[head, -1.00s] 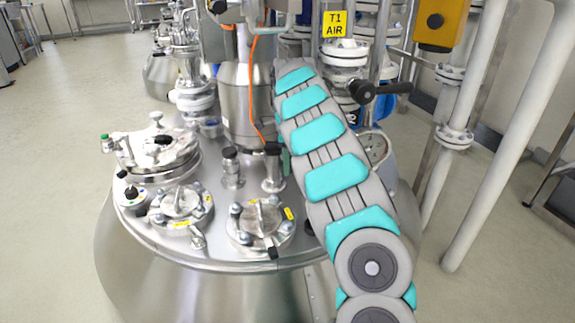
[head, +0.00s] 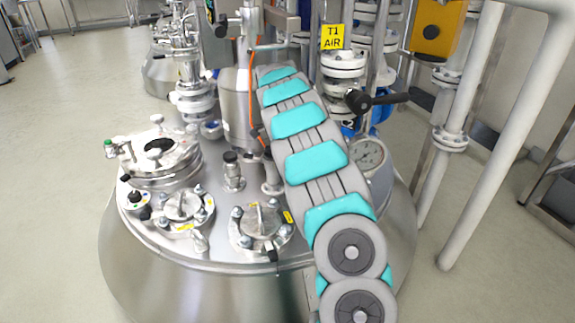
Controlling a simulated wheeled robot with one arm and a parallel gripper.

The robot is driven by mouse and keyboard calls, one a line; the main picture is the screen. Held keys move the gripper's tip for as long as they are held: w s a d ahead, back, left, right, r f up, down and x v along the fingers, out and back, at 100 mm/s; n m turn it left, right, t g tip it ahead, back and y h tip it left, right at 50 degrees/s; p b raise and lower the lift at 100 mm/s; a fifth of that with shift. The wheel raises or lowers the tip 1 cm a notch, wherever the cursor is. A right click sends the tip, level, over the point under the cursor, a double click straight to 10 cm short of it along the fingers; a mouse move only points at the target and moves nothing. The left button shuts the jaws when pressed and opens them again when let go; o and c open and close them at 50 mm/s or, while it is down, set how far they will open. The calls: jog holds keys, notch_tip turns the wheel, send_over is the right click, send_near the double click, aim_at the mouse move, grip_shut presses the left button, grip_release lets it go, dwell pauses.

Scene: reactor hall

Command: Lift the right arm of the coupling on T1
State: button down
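A yellow sign reading T1 AIR (head: 332,37) hangs at the top centre, in front of white flanged piping. Just below it a valve with a black lever handle (head: 378,100) points to the right. An orange line (head: 252,75) runs down beside a steel cylinder on the vessel lid. I cannot pick out the coupling's right arm for certain; my own arm crosses the middle and covers part of this area. My arm reaches from the lower right up to the top centre. My gripper does not show at its far end.
The steel vessel lid (head: 215,232) carries clamped ports, a round hatch (head: 160,155) and short black-capped fittings (head: 232,170). White vertical pipes (head: 508,140) and a yellow box (head: 440,32) stand at right. Open floor lies at left.

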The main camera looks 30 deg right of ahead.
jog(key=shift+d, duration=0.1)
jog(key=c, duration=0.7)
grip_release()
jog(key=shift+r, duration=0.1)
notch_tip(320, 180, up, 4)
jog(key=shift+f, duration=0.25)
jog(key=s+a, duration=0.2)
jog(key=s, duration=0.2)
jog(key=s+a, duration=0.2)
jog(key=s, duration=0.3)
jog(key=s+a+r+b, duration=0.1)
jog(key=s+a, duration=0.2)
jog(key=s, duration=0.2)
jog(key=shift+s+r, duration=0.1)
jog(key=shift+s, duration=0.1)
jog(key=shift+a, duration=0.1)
